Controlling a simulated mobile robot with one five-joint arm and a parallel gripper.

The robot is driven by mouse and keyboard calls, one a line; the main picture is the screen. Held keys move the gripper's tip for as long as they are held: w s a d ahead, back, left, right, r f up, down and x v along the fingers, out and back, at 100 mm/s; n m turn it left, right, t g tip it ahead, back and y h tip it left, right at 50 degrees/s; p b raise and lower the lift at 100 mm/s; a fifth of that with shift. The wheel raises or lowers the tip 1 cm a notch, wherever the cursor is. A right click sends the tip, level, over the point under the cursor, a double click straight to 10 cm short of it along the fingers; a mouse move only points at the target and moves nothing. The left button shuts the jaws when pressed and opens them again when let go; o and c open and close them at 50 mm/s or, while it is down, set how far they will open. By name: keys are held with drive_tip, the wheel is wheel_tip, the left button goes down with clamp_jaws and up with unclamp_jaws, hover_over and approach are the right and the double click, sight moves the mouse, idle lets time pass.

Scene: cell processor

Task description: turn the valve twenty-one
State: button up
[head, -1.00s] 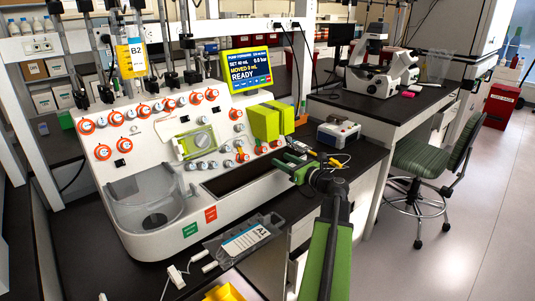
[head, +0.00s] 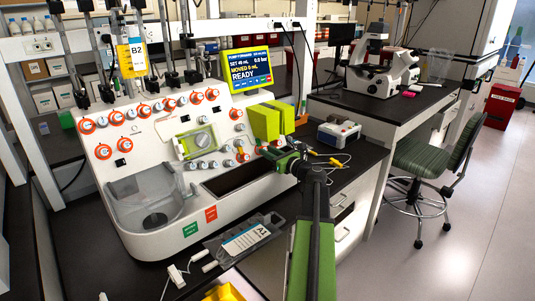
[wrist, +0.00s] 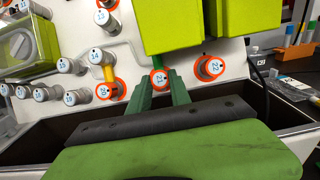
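Valve twenty-one (wrist: 160,98) is a grey-white knob marked 21, with a green stem and a red-orange ring behind it, low on the white panel in the wrist view. My gripper (wrist: 160,92) has its two green fingers apart, one on each side of this knob. I cannot tell whether the fingers touch it. In the head view my gripper (head: 276,153) reaches the lower right of the machine panel and hides the valve there. Valve 20 (wrist: 103,91) with a yellow stem is to the left. Valve 22 (wrist: 214,67) is to the right.
Yellow-green blocks (wrist: 255,18) stick out just above the valves. A dark open trough (head: 235,177) lies below the panel. A display (head: 247,68) reads READY. A pouch marked A1 (head: 245,240) lies at the front. Cables and a small box (head: 338,133) are to the right.

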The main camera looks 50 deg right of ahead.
clamp_jaws()
drive_tip(key=shift+n+y, duration=0.4)
drive_tip(key=shift+n, duration=0.6)
drive_tip(key=o, duration=0.7)
unclamp_jaws()
drive_tip(key=shift+c, duration=0.2)
drive_tip(key=s, duration=1.7)
drive_tip(key=shift+s, duration=0.25)
